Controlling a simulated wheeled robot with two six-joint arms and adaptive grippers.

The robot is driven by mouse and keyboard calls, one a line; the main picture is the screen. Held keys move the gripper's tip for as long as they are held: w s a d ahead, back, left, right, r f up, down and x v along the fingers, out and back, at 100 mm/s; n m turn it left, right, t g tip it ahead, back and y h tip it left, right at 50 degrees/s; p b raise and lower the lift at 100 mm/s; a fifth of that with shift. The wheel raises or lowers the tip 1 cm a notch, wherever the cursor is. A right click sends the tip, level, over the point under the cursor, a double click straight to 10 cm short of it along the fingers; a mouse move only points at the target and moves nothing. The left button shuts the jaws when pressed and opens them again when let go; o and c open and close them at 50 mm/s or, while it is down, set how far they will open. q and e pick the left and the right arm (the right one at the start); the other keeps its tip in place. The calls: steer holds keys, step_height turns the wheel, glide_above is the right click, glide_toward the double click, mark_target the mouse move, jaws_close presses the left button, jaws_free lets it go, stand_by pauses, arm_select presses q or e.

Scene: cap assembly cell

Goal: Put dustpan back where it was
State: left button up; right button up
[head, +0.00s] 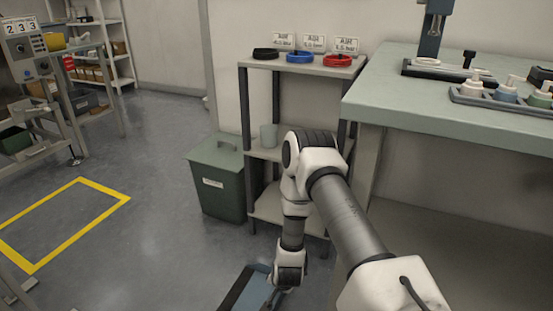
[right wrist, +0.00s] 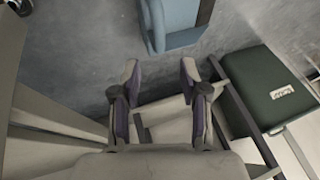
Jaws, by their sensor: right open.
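The dustpan (head: 243,291), blue-grey with a dark edge, is at the bottom edge of the head view, on the floor as far as I can tell, and partly cut off. It also shows at the top of the right wrist view (right wrist: 178,38). My right arm reaches down beside the shelf rack, its wrist close to the dustpan's right side. My right gripper (right wrist: 160,66) is open with nothing between its fingers, and the dustpan lies beyond the fingertips, apart from them. My left gripper is not in view.
A green lidded bin (head: 215,180) stands left of the grey shelf rack (head: 262,152), which is close to my right arm. A green-topped bench (head: 430,105) is on the right. The floor around the yellow outline (head: 105,190) is clear.

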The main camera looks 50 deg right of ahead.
steer(key=s+a+r+n+g+y, duration=0.1)
steer(key=s+a+n+g+y, duration=0.1)
steer(key=s+a+n, duration=0.8)
steer(key=s+a+r+n+g+y, duration=0.15)
steer(key=s+a+n, duration=0.35)
steer(key=s+a, duration=0.5)
step_height(320, 180, up, 40)
steer(key=w+a+p, duration=0.2)
steer(key=p, duration=3.8)
steer(key=shift+w+g, duration=0.25)
steer(key=shift+g, duration=0.2)
steer(key=shift+a+f, duration=0.1)
